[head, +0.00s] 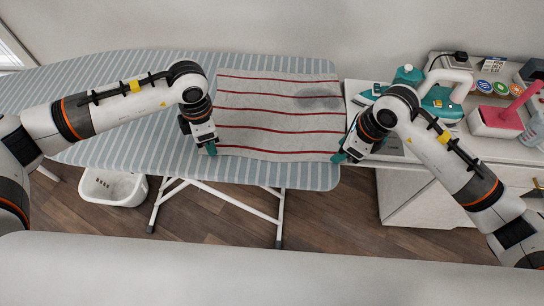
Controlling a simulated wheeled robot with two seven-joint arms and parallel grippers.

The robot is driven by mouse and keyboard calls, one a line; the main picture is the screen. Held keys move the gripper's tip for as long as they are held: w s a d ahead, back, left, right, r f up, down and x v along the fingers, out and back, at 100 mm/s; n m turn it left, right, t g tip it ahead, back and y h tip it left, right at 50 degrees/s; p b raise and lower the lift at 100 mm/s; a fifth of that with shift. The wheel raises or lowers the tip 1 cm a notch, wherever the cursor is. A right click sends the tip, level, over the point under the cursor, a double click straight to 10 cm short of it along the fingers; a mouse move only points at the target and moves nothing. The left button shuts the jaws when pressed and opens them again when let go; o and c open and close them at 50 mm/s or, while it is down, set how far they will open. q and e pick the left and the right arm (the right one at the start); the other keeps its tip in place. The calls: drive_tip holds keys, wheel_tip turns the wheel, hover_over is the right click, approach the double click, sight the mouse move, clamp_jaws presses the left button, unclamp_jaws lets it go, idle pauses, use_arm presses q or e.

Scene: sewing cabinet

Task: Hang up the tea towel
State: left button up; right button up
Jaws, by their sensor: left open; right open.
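The tea towel (270,105) lies spread flat on the ironing board (110,70). It is off-white with several dark red stripes and has a greyish patch near its upper right. My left gripper (209,148) is open at the towel's lower left corner. My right gripper (341,156) is open at the towel's lower right corner, near the board's right end. I cannot tell whether either gripper's fingers touch the cloth. No hook or rail for hanging shows clearly.
A white cabinet (420,195) stands right of the board. On it are a teal and white iron (440,100), a pink-handled thing in a pale box (508,112), and several round coloured items. A white basket (113,187) sits on the floor under the board. A pale surface fills the bottom edge.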

use_arm(q)
drive_tip(key=shift+c, duration=0.2)
use_arm(e)
drive_tip(key=shift+c, duration=0.2)
use_arm(q)
clamp_jaws()
use_arm(e)
drive_tip(key=shift+f, duration=0.1)
clamp_jaws()
drive_tip(key=shift+s, duration=0.1)
use_arm(q)
drive_tip(key=shift+r, duration=0.1)
